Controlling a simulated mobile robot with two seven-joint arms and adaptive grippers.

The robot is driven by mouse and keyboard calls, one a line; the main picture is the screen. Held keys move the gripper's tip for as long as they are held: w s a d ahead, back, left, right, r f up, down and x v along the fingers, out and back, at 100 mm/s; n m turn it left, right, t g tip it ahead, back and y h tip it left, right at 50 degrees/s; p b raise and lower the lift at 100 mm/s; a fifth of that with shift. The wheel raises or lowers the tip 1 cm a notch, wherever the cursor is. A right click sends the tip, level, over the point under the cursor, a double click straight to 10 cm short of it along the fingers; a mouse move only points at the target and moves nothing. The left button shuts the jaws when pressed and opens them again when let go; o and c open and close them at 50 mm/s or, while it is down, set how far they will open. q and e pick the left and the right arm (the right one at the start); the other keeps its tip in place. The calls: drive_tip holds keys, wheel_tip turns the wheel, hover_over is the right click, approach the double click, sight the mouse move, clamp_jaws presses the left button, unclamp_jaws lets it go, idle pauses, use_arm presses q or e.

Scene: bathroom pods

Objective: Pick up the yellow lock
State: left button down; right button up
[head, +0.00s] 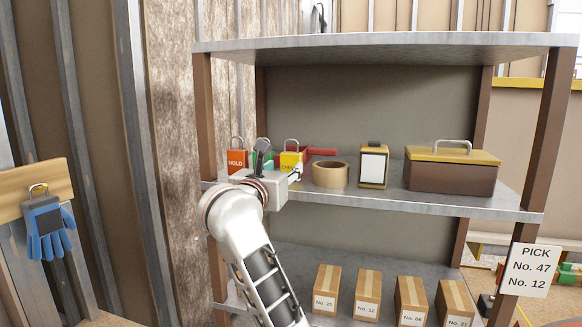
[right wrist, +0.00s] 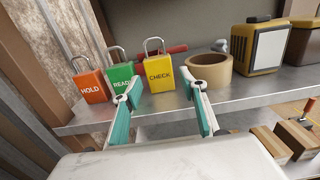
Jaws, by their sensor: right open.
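The yellow lock (head: 290,160) stands upright on the middle shelf, its metal shackle up. In the right wrist view the yellow lock (right wrist: 159,74) reads CHECK and stands right of a green lock (right wrist: 121,77) and an orange lock (right wrist: 91,86). My right gripper (head: 279,164) is in front of the shelf, open and empty. In the right wrist view its two teal fingers (right wrist: 163,92) are spread, with the yellow lock beyond and between their tips. In the head view the gripper partly hides the green lock (head: 258,160) and the yellow lock's lower part. My left gripper is out of view.
A tan tape roll (head: 330,174) sits close right of the yellow lock, and a red-handled object (head: 321,151) lies behind. A yellow-framed box (head: 373,166) and a brown toolbox (head: 450,173) stand farther right. Cartons (head: 326,289) stand on the lower shelf.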

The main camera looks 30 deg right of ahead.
sight(290, 159)
drive_tip(key=x, duration=0.3)
drive_tip(key=shift+w+r+p, duration=0.1)
drive_tip(key=shift+w+p, duration=0.05)
drive_tip(key=shift+p, duration=0.15)
drive_tip(key=x, duration=0.1)
drive_tip(key=p+x, duration=0.1)
drive_tip(key=x, duration=0.2)
drive_tip(key=shift+w+r, duration=0.1)
drive_tip(key=shift+r, duration=0.25)
drive_tip(key=shift+w+d+f, duration=0.1)
drive_tip(key=shift+w+d, duration=0.05)
drive_tip(key=c, duration=0.7)
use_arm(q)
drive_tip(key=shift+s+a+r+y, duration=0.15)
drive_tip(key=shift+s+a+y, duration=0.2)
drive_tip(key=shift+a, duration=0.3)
use_arm(e)
drive_tip(key=shift+c, duration=0.2)
